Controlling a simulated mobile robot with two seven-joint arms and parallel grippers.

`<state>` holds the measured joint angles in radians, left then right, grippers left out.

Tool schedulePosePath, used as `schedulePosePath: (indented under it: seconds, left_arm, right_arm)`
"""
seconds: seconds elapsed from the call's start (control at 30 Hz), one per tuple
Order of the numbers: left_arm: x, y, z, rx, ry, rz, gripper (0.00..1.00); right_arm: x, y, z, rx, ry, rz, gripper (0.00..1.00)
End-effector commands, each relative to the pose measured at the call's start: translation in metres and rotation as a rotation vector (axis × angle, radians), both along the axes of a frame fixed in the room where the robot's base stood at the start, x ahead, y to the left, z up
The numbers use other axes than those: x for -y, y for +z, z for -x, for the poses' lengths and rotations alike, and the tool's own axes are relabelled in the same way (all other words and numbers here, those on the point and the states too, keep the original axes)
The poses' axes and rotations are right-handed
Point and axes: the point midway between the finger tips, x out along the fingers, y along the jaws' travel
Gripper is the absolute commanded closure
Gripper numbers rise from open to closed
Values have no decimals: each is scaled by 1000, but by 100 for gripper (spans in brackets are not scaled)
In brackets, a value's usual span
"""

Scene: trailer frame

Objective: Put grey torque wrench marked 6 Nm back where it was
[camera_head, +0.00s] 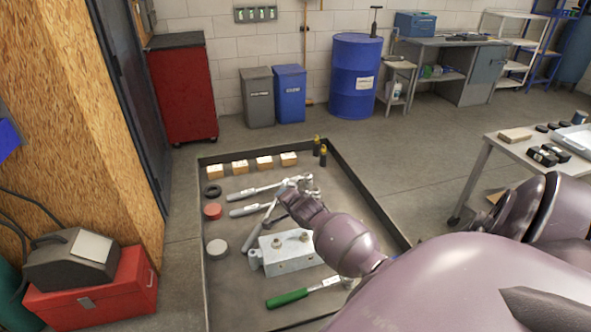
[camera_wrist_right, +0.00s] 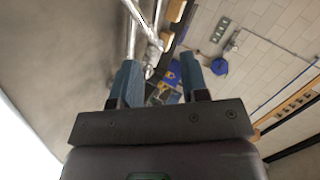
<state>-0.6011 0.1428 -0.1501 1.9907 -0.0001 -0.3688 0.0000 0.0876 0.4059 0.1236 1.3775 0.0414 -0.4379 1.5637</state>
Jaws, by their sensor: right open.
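Two silver-grey wrenches lie side by side in the dark tray (camera_head: 394,232), an upper one (camera_head: 246,193) and a lower one (camera_head: 246,210). A third grey-handled wrench (camera_head: 253,241) lies slanted beside the metal block; its upper end is near my gripper. No marking is legible, so I cannot tell which is the 6 Nm one. My right gripper (camera_head: 287,193) is over the wrenches' right part, its jaws hard to see there. In the right wrist view my right gripper (camera_wrist_right: 160,66) is open, with a silver shaft (camera_wrist_right: 131,38) by the left finger. My left gripper is out of view.
The metal block (camera_head: 289,262) with two studs and a green-handled wrench (camera_head: 288,298) are in the tray's near half. Wooden blocks (camera_head: 240,167) line its far edge. Round pieces (camera_head: 213,211) stand at its left. A side table (camera_head: 510,153) stands to the right.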

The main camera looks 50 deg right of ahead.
Motion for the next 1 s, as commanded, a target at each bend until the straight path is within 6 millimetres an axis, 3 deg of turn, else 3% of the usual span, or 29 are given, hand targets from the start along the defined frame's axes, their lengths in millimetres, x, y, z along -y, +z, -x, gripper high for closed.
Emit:
schedulePosePath:
  seconds: [0.6, 1.0]
  left_arm:
    - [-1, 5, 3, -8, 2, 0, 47]
    - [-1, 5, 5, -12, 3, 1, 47]
  right_arm:
    - [-26, 41, 79, -1, -1, -1, 59]
    - [-34, 53, 102, 0, -1, 1, 59]
